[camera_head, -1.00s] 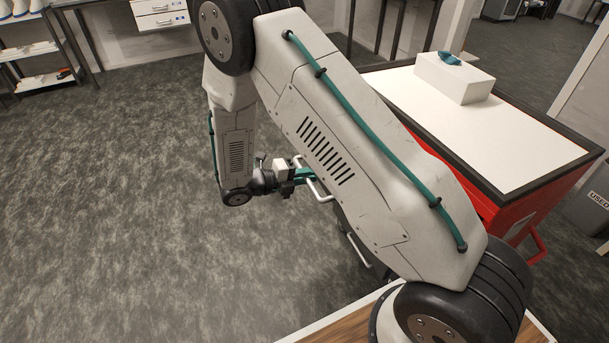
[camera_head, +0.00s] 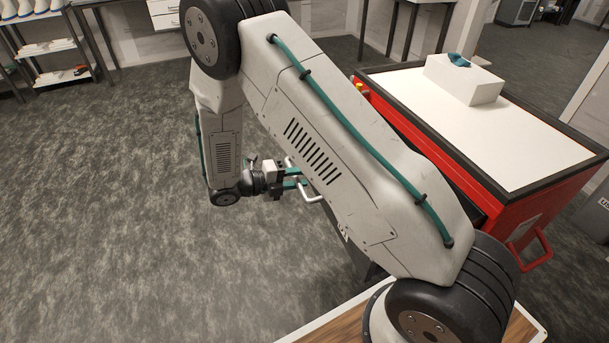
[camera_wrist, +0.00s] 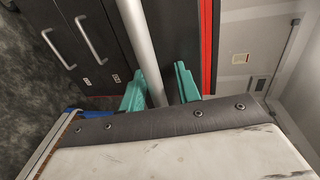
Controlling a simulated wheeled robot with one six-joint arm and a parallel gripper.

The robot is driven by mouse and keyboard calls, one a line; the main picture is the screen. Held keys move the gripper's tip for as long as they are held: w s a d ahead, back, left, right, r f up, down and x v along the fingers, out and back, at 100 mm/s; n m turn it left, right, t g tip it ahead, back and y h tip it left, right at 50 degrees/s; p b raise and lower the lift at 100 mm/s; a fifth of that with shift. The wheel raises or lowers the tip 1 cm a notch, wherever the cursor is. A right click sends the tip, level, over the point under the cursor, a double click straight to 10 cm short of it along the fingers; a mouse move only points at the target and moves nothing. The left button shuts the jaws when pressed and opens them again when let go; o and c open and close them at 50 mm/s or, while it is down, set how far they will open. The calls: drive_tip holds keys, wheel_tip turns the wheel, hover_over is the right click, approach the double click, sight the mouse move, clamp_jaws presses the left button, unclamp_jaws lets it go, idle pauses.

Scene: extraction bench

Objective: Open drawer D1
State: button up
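My gripper (camera_head: 298,183) has teal fingers, one on each side of a pale bar handle (camera_head: 312,196). In the wrist view the handle (camera_wrist: 145,45) passes between the fingertips (camera_wrist: 160,85), and the gripper appears shut on it. The handle belongs to a drawer of the red cabinet (camera_head: 515,215). My arm hides most of the drawer front in the head view, so how far it stands out is hard to tell. The label D1 cannot be read.
Dark drawer fronts with two more handles (camera_wrist: 90,42) (camera_wrist: 58,48) show in the wrist view. A white box (camera_head: 463,80) stands on the cabinet's white top (camera_head: 500,130). The grey floor (camera_head: 110,200) at left is clear. A shelf (camera_head: 60,75) stands at the far left.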

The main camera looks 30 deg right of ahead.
drive_tip(key=shift+w+a, duration=0.1)
drive_tip(key=s+v, duration=0.1)
drive_tip(key=v, duration=0.6)
drive_tip(key=shift+w+a, duration=0.35)
drive_tip(key=shift+w, duration=0.15)
